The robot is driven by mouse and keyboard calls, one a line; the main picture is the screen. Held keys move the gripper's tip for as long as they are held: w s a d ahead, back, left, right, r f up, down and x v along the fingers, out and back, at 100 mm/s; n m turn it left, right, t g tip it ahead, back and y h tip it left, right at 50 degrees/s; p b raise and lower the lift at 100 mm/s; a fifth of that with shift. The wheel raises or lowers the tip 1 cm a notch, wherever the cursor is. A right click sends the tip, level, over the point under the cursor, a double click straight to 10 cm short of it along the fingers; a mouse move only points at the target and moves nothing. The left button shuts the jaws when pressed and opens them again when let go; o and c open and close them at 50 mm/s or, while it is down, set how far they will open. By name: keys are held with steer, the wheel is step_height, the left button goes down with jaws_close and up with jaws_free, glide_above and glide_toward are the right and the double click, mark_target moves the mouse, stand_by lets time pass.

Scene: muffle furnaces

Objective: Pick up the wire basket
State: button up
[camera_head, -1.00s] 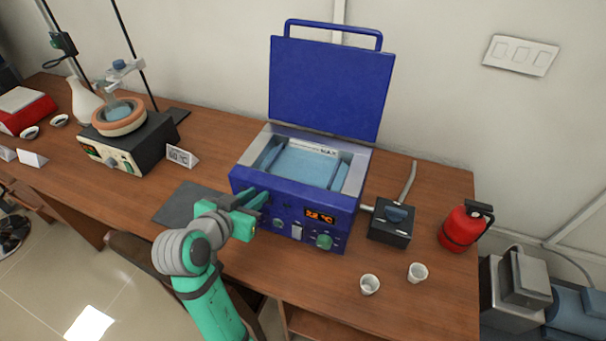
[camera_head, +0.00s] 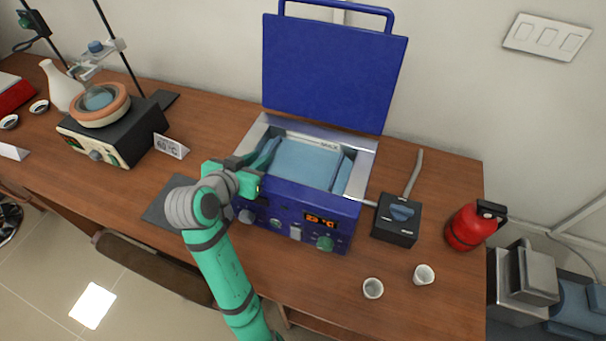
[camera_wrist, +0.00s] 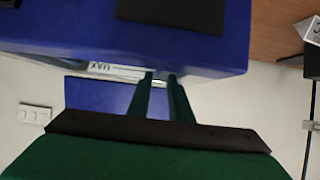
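I cannot make out a wire basket in either view. The blue heating bath (camera_head: 290,213) stands on the bench with its lid (camera_head: 333,73) raised. Its opening shows a pale blue surface (camera_head: 307,163) with a blue strip along the right side (camera_head: 343,176). My gripper (camera_head: 267,152) is at the left front of this opening, above or just inside the rim; its depth is unclear. In the wrist view its two fingers (camera_wrist: 161,78) stand apart with a narrow, empty gap. The bath body (camera_wrist: 90,30) and raised lid (camera_wrist: 97,94) also show there.
A dark control box (camera_head: 397,220) and a red canister (camera_head: 472,226) stand to the right. Two small white cups (camera_head: 373,288) (camera_head: 424,274) are at the front right. A heating device (camera_head: 118,135) and a label stand (camera_head: 171,146) are left. A dark mat (camera_head: 168,208) lies left of the bath.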

mark_target(270, 150)
steer(key=shift+x, duration=3.6)
steer(key=shift+d, duration=0.15)
jaws_close()
